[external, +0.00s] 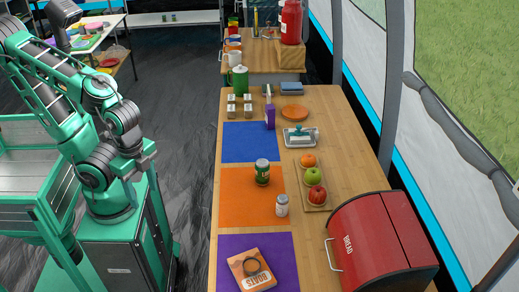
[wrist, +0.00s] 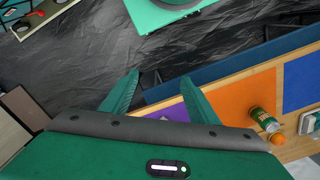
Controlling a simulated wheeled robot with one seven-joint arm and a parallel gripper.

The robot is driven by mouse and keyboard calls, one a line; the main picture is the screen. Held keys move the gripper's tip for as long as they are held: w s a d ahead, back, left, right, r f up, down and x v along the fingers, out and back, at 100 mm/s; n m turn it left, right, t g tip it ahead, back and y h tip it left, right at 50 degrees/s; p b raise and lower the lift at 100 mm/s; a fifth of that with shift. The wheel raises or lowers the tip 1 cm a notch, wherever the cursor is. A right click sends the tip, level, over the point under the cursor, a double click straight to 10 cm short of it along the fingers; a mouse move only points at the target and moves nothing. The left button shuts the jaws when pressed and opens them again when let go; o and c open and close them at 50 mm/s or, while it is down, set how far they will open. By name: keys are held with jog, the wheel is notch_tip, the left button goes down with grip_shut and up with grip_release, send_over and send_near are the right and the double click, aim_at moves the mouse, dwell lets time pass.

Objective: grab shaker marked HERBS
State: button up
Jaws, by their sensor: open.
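Several small shakers (external: 239,104) with pale labels stand in a cluster on the wooden table, just beyond the blue mat at its left edge. Their lettering is too small to read, so I cannot tell which is marked HERBS. A green-labelled jar (external: 262,172) stands on the orange mat, and a smaller white-labelled jar (external: 281,205) stands near that mat's right edge. The green-labelled jar also shows in the wrist view (wrist: 263,119). My gripper (wrist: 159,92) is open and empty, over the dark floor to the left of the table and apart from the shakers.
The blue mat (external: 250,143) is mostly clear.

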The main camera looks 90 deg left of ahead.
jog(key=n+t+y, duration=0.6)
jog(key=n+y, duration=0.1)
jog(key=n, duration=0.7)
send_near(280, 206)
jog(key=s+a+f, duration=0.2)
jog(key=s, duration=0.1)
jog(key=s+a+f, duration=0.1)
jog(key=s, duration=0.1)
jog(key=shift+s+a, duration=0.15)
jog(key=shift+a, duration=0.2)
jog(key=w+t, duration=0.1)
jog(key=w+f+t+y, duration=0.1)
jog(key=w, duration=0.1)
jog(key=w+f+t, duration=0.1)
jog(key=w, duration=0.1)
jog(key=shift+w+d+n+y, duration=0.2)
jog(key=shift+w+n+y, duration=0.1)
jog(key=shift+n, duration=0.1)
jog(key=shift+w+d+t, duration=0.25)
jog(key=shift+w+t, duration=0.2)
jog(key=shift+t, duration=0.15)
jog(key=x, duration=0.5)
jog(key=shift+w+a, duration=0.15)
jog(key=shift+s+a+x, duration=0.1)
jog(key=shift+x, duration=1.3)
jog(key=shift+s+a+x, duration=0.1)
jog(key=shift+x, duration=1.3)
jog(key=c, duration=1.2)
